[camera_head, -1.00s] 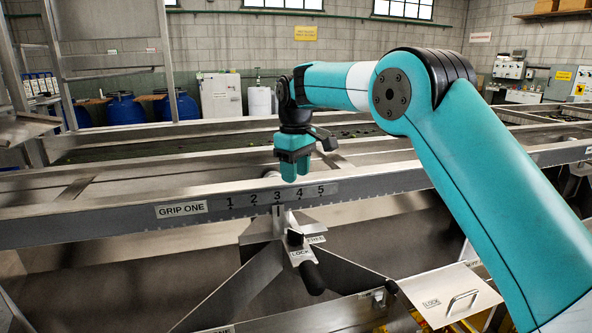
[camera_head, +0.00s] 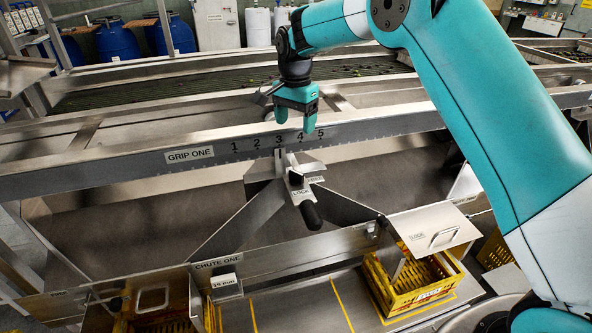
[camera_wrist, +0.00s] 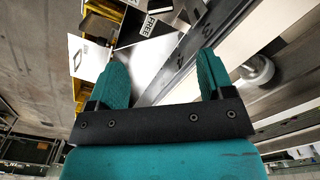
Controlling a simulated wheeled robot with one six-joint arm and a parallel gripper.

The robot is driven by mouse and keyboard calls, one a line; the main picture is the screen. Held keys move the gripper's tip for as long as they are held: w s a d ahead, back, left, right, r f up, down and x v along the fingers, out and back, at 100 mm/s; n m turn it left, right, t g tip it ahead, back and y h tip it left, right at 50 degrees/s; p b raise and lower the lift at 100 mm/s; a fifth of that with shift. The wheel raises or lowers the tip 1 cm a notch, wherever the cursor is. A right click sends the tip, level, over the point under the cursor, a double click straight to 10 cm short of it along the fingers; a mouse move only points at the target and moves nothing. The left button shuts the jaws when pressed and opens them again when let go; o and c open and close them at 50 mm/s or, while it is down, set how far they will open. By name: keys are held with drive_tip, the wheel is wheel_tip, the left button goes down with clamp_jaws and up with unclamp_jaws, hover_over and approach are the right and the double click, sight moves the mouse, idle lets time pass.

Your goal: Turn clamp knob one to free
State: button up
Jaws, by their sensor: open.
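The clamp knob (camera_head: 309,213) is a black handle under the GRIP ONE rail, on a bracket with LOCK and FREE labels. It hangs down to the lower right beside the LOCK label (camera_head: 301,193). The FREE label (camera_head: 315,180) sits just above that; it also shows in the wrist view (camera_wrist: 150,25). My gripper (camera_head: 296,128) is open and empty, pointing down in front of the numbered scale, above the knob and apart from it. In the wrist view my two teal fingers (camera_wrist: 163,78) stand apart with nothing between them. I cannot make out the knob clearly there.
The steel GRIP ONE rail (camera_head: 190,154) with numbers 1 to 5 runs behind the knob. Sloping steel plates flank the bracket. CHUTE ONE (camera_head: 217,264) and a yellow crate (camera_head: 375,284) lie below. Open space lies in front of the knob.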

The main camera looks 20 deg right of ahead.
sight(296, 173)
wheel_tip(296, 173, down, 17)
drive_tip(key=p, duration=0.3)
drive_tip(key=c, duration=0.9)
